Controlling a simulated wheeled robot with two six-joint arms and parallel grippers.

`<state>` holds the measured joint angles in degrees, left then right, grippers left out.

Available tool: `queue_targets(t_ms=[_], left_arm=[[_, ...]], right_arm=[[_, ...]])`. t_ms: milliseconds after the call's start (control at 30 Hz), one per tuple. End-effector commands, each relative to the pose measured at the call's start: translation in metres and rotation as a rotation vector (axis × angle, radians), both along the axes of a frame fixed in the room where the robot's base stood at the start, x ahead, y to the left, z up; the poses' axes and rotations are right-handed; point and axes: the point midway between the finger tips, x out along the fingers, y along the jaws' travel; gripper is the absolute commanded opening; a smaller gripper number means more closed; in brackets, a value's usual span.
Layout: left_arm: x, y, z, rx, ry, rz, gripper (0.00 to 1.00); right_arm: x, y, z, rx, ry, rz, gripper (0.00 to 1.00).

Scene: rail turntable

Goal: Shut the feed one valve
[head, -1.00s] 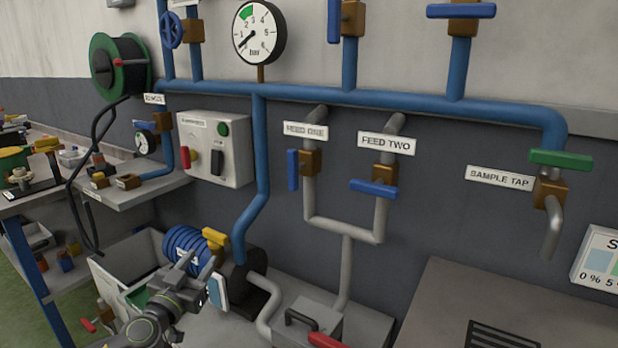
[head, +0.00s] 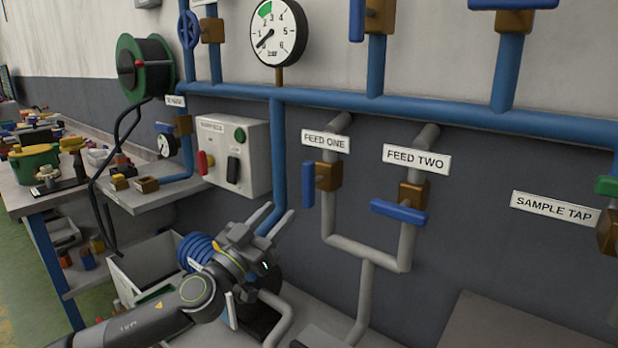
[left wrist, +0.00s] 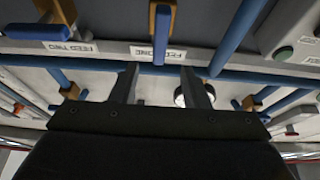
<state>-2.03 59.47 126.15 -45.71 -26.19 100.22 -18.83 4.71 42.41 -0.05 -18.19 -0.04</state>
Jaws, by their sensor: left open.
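The feed one valve has a brown body (head: 328,176) and a blue lever (head: 308,185) under the FEED ONE label (head: 326,141). The lever hangs upright, parallel to its grey pipe. My left gripper (head: 277,212) is open and empty, lower left of the lever and apart from it, fingers pointing up and toward the wall. In the left wrist view, which is upside down, the blue lever (left wrist: 162,32) lies beyond and between the open fingertips (left wrist: 160,72). The feed two lever (head: 398,211) lies crosswise to its pipe. My right gripper is not in view.
A blue pipe (head: 279,150) runs down just left of the feed one lever. A grey switch box (head: 222,155) is left of it. The sample tap valve (head: 608,230) is at the right edge. Wall space below feed two is clear.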

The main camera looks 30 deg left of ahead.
Motion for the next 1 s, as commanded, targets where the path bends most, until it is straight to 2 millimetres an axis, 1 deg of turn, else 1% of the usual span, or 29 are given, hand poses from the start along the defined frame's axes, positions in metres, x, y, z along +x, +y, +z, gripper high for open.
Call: queue_targets(t_ms=[33, 200, 367, 600, 800, 1000], left_arm=[[0.007, 0.000, 0.007, -0.005, -0.003, 0.002, 0.42], [0.028, -0.002, 0.016, -0.007, -0.002, 0.000, 0.42], [0.051, -0.004, 0.026, -0.007, 0.000, 0.000, 0.42], [0.083, -0.007, 0.040, -0.005, 0.000, -0.001, 0.42], [0.100, -0.007, 0.044, -0.001, 0.002, 0.001, 0.42], [0.106, -0.009, 0.044, 0.001, 0.001, -0.001, 0.42]], right_arm=[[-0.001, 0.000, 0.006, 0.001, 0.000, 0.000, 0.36], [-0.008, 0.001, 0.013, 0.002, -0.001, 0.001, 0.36], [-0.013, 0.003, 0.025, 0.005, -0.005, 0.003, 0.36], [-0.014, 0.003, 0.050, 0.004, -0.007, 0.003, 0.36], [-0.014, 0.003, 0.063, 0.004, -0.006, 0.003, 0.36], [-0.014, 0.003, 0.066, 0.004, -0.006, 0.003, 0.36]])
